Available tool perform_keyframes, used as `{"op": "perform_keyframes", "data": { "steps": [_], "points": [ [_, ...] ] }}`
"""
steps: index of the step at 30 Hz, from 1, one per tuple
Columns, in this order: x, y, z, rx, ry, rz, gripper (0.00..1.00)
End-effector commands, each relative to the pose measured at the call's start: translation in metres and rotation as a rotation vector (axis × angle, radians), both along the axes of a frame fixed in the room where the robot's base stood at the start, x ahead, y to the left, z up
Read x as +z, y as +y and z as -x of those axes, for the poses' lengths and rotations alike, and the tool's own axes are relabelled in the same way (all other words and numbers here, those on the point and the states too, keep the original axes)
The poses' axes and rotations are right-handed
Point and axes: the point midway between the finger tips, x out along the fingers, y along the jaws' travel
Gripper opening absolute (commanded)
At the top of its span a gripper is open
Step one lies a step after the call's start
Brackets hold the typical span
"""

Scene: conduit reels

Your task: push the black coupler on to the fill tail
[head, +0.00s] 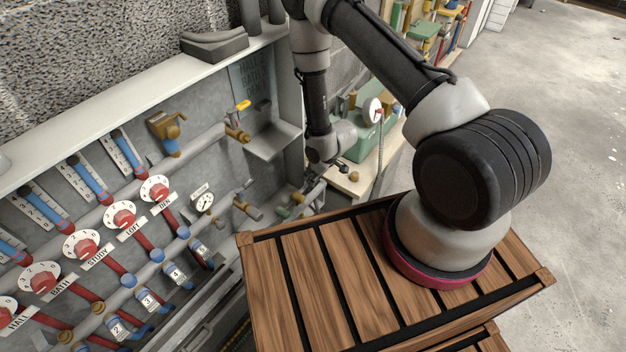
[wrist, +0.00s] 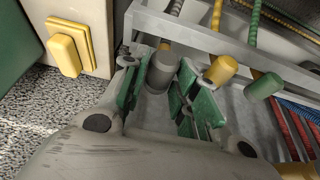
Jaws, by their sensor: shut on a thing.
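My gripper (wrist: 158,88) is shut in the wrist view, with green pads on both sides of a dark grey-black cylinder, the black coupler (wrist: 161,70). A small orange-tan stub (wrist: 165,45) shows just beyond the coupler's far end, below a grey pipe. I cannot tell whether it is the fill tail, or whether the coupler touches it. In the head view my gripper is small, low beside the panel's right end, and its fingers and the coupler cannot be made out there.
A yellow-capped fitting (wrist: 222,69) and a green-capped one (wrist: 263,86) stand close right of my gripper. A yellow switch (wrist: 68,50) is at the left. The panel (head: 150,180) carries valves and red dials. A bench with a green machine (head: 372,125) stands behind the arm.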

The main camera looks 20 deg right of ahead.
Motion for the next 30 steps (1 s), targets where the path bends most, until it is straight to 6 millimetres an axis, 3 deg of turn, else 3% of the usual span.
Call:
{"op": "perform_keyframes", "data": {
  "steps": [6, 12, 15, 17, 30],
  "points": [
    [0.04, 0.0, -0.001, 0.001, -0.003, -0.001, 0.09],
    [0.066, 0.0, -0.001, 0.001, -0.002, 0.0, 0.09],
    [0.071, 0.0, 0.0, 0.0, -0.001, -0.001, 0.09],
    [0.072, 0.0, 0.0, 0.0, -0.001, -0.001, 0.01],
    [0.077, 0.001, -0.005, -0.006, -0.004, 0.001, 0.01]
  ]
}}
